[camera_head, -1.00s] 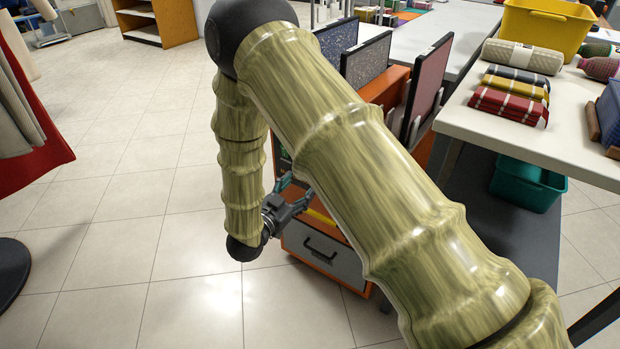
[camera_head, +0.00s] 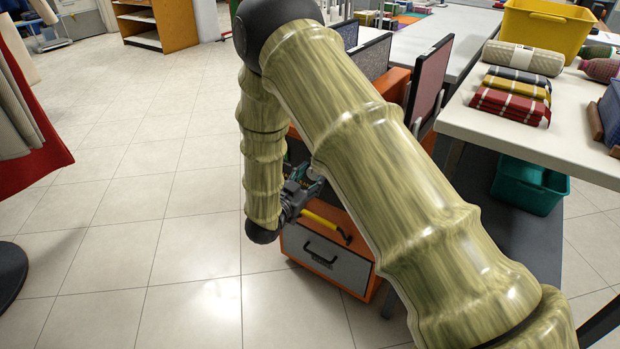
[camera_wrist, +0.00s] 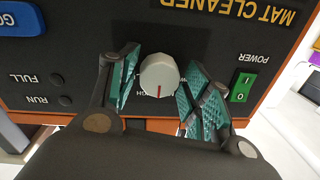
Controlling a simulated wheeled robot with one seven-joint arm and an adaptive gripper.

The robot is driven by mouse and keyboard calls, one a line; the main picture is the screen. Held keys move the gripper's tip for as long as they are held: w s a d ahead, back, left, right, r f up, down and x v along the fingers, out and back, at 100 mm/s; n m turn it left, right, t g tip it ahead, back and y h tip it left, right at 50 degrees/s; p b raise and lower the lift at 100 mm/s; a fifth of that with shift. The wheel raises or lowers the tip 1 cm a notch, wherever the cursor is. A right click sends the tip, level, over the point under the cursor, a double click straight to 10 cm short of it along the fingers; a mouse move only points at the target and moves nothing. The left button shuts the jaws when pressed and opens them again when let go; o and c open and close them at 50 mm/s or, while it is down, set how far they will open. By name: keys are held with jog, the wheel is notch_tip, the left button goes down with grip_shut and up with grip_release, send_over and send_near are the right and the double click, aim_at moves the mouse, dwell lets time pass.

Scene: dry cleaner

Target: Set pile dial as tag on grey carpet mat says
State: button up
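The dial (camera_wrist: 159,75) is a round, light grey knob on the dark panel of the mat cleaner, with a red mark toward the bottom of the wrist picture. The panel lettering is upside down there; words around the dial are partly hidden and too small to read surely. My gripper (camera_wrist: 163,62) is open, its green-padded fingers on either side of the dial with gaps visible. In the head view my gripper (camera_head: 312,181) is at the orange machine (camera_head: 374,287), partly behind my arm. A grey speckled mat (camera_head: 371,56) stands behind; no readable tag shows.
A green power switch (camera_wrist: 242,87) is right of the dial; a blue button (camera_wrist: 20,18) and two small dark buttons lie left. A dark red mat (camera_head: 430,80) stands in the rack. A white table (camera_head: 560,145) is right.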

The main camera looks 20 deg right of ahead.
jog(key=c, duration=0.5)
jog(key=shift+m+p, duration=0.6)
jog(key=shift+m, duration=1.9)
jog(key=shift+c, duration=0.2)
jog(key=o, duration=1)
jog(key=v, duration=1.2)
jog(key=shift+f, duration=0.2)
